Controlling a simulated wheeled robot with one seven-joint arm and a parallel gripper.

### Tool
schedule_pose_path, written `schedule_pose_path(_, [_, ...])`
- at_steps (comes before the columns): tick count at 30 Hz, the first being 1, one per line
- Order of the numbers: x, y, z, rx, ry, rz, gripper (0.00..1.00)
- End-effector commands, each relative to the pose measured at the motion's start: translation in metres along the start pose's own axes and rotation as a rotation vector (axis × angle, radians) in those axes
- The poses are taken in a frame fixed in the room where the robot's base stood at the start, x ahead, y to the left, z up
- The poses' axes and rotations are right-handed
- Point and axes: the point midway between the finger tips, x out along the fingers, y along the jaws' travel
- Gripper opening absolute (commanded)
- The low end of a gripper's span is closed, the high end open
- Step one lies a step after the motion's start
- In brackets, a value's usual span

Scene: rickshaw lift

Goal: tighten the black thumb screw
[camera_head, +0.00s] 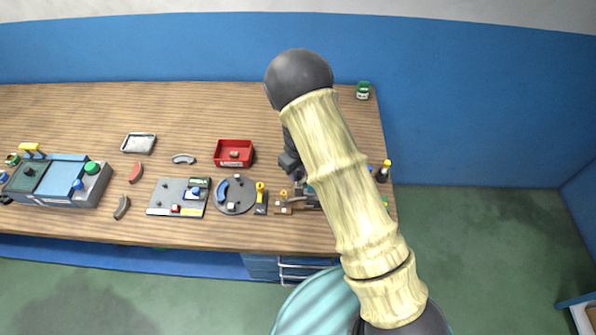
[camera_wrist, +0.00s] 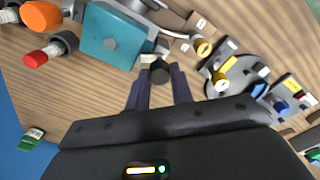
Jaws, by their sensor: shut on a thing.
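The black thumb screw (camera_wrist: 159,72) sits at the tips of my gripper (camera_wrist: 160,80) in the wrist view, with one dark finger on each side of it. My gripper is shut on the screw. The screw stands beside a small metal piece at the corner of a teal block (camera_wrist: 108,40). In the head view my gripper (camera_head: 297,176) is low over the right part of the bench, and my arm hides much of the teal block. The screw cannot be made out there.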

Motion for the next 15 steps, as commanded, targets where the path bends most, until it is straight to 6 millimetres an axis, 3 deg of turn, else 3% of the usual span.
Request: schedule_pose_path(15, [0.0011,0.0016,0.0035,0.304,-0.008,-0.002,0.0])
